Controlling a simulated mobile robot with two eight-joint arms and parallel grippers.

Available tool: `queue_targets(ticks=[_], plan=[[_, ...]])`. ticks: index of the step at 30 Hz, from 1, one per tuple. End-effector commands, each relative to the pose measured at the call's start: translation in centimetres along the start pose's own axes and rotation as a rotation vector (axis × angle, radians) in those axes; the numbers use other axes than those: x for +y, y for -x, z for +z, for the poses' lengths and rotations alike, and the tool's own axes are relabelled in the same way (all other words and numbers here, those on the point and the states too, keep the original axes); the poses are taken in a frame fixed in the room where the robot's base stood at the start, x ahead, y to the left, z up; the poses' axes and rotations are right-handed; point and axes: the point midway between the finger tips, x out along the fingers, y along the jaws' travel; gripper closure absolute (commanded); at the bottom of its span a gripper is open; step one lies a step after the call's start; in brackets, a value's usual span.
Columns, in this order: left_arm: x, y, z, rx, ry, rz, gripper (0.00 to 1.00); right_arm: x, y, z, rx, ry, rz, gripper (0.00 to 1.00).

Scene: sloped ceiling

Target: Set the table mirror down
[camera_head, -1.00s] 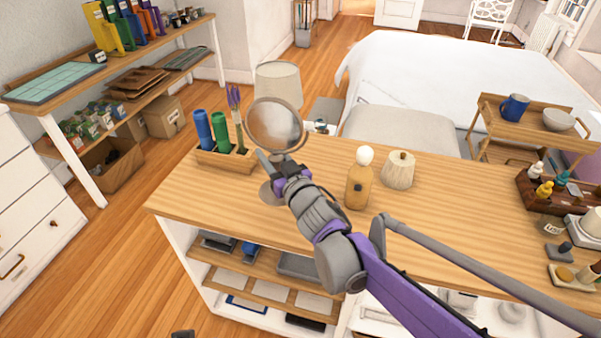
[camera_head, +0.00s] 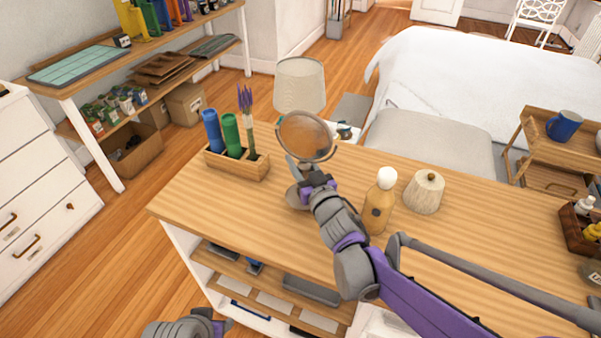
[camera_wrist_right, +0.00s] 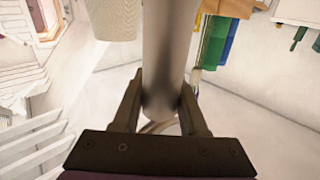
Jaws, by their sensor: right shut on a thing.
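The table mirror (camera_head: 304,136) has a round glass in a metal frame on a grey stem and base. It stands upright at the wooden counter's (camera_head: 290,237) left part, its base (camera_head: 293,197) seen behind my gripper. Whether the base touches the counter is hard to tell. My right gripper (camera_head: 305,176) is at the stem, below the glass. In the right wrist view the fingers (camera_wrist_right: 162,104) are shut around the grey stem (camera_wrist_right: 165,50).
A wooden holder (camera_head: 236,165) with blue and green tubes and a purple plant stands left of the mirror. An amber bottle (camera_head: 378,205) and a ribbed beige jar (camera_head: 424,193) stand to the right. A lampshade (camera_head: 299,86) is behind. Bare counter lies at front left.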

Motion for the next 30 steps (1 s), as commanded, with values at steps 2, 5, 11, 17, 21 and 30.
queue_targets(ticks=[2, 5, 11, 17, 21, 30], plan=[[0.0, -0.2, 0.1, -0.001, 0.0, 0.0, 0.5, 0.0, 0.0, 1.2, 0.0, 0.0, 0.0, 1.0], [0.0, -0.4, 0.2, -0.001, 0.0, 0.0, 0.5, 0.1, 0.0, 2.6, 0.001, 0.0, 0.0, 1.0], [0.0, -0.4, 0.2, -0.001, 0.0, 0.0, 0.5, 0.1, 0.0, 3.3, 0.001, 0.0, -0.001, 1.0], [0.0, -0.5, 0.3, -0.002, 0.0, 0.0, 0.5, 0.1, 0.0, 3.4, 0.001, 0.0, -0.001, 1.0], [0.0, -0.6, 0.3, -0.002, 0.0, 0.0, 0.5, 0.1, 0.0, 3.5, 0.0, 0.0, 0.0, 0.42], [0.0, -0.6, 0.3, -0.002, 0.0, 0.0, 0.5, 0.1, 0.0, 3.5, 0.0, 0.0, 0.0, 0.28]])
